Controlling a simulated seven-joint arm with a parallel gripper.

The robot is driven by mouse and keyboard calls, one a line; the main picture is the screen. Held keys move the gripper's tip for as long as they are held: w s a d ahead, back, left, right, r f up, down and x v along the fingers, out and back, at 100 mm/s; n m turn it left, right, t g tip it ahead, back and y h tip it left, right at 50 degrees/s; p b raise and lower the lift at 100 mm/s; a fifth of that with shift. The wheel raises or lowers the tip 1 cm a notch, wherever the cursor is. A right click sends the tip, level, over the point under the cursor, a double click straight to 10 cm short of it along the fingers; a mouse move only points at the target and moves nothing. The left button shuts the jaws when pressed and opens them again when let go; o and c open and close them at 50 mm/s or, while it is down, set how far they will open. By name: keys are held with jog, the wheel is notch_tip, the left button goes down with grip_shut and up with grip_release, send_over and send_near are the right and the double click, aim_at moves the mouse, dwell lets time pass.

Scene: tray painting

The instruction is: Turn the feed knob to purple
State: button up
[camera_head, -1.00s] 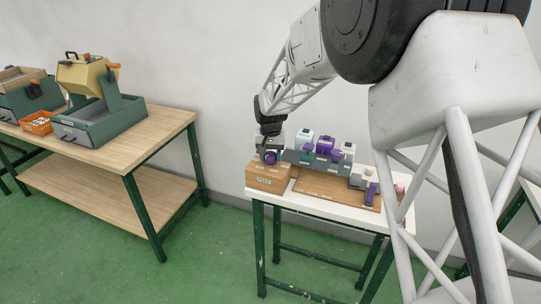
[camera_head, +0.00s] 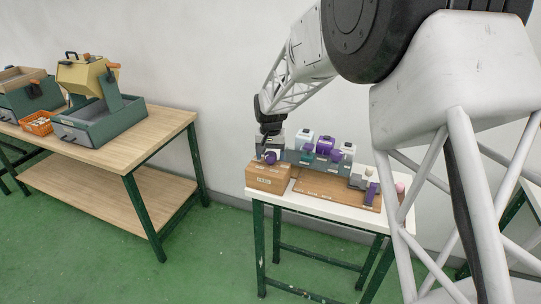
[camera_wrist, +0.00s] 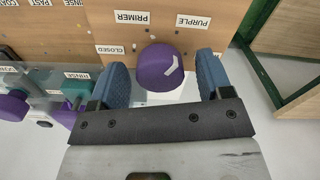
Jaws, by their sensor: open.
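The feed knob (camera_wrist: 160,68) is a round purple knob with a white pointer mark, in the middle of the wrist view. The mark sits on its right side, on the side of the PURPLE label (camera_wrist: 193,21). My gripper (camera_wrist: 163,64) is open, with one blue finger on each side of the knob and visible gaps between. In the head view my gripper (camera_head: 271,142) is small at the left end of the station.
A purple knob and a teal part (camera_wrist: 75,88) with a RINSE label lie left of my fingers. A wooden bench (camera_head: 135,140) stands at left.

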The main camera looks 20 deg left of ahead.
aim_at(272, 155)
jog(key=shift+r, duration=3.8)
jog(key=shift+d+r, duration=0.15)
jog(key=shift+d, duration=0.15)
jog(key=s+d+r+m, duration=0.1)
jog(key=s+d+r, duration=0.35)
jog(key=d, duration=0.55)
jog(key=s+d+r+t, duration=0.1)
jog(key=s+d+r, duration=0.35)
jog(key=d, duration=0.55)
jog(key=s+d+r+m, duration=0.1)
jog(key=s+d+r, duration=0.35)
jog(key=d, duration=0.55)
jog(key=s+d+f, duration=0.1)
jog(key=s+d, duration=0.5)
jog(key=s, duration=0.3)
jog(key=s+d+f+t, duration=0.1)
jog(key=s+d, duration=0.5)
jog(key=s, duration=0.3)
jog(key=s+d+f+m, duration=0.1)
jog(key=s+d+f, duration=0.1)
jog(key=s+d, duration=0.4)
jog(key=s, duration=0.3)
jog(key=shift+s+d+t, duration=0.15)
jog(key=shift+s+t, duration=0.1)
jog(key=shift+t, duration=0.05)
